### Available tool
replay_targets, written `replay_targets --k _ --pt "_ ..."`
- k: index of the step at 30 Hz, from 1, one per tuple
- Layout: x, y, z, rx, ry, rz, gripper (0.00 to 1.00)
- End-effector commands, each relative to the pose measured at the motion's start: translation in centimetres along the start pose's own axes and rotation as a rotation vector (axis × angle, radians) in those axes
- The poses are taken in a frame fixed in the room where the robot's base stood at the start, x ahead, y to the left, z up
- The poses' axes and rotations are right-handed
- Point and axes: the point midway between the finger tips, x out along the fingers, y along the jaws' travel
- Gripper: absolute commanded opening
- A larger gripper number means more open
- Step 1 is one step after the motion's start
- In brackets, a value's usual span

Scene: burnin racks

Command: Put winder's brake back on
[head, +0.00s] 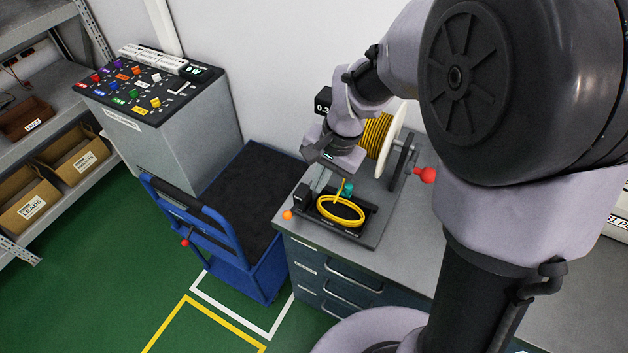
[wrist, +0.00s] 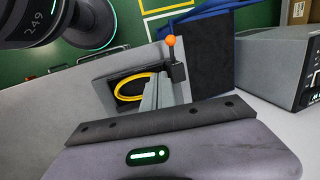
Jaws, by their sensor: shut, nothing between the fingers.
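The winder stands on the grey bench in the head view. Its reel of yellow cable (head: 376,140) has a white flange (head: 393,140), and a red ball knob (head: 427,175) sticks out at its right. At the front is a small lever with an orange ball (head: 287,215) beside a black block (head: 302,197); the orange ball also shows in the wrist view (wrist: 171,41). I cannot tell which knob belongs to the brake. A yellow cable coil (head: 341,211) lies in a black tray. My gripper (head: 318,180) is shut and empty, above and near the black block; its fingers (wrist: 163,95) partly cover the tray in the wrist view.
A blue trolley (head: 215,225) with a dark deck stands left of the bench. A grey console (head: 180,120) with coloured plugs stands behind it. A shelf with cardboard bins (head: 30,208) is at far left. A small black display (head: 323,101) stands behind my gripper.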

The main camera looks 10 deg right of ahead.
Motion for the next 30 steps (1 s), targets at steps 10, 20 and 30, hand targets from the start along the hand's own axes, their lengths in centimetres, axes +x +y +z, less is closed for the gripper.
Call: replay_targets --k 10,20,30 --pt "7.4 -0.5 0.6 -0.005 -0.001 0.000 0.00" --pt "8.8 -2.1 2.5 0.000 0.000 0.000 0.00" --pt "8.8 -2.1 2.4 -0.001 0.004 0.000 0.00"
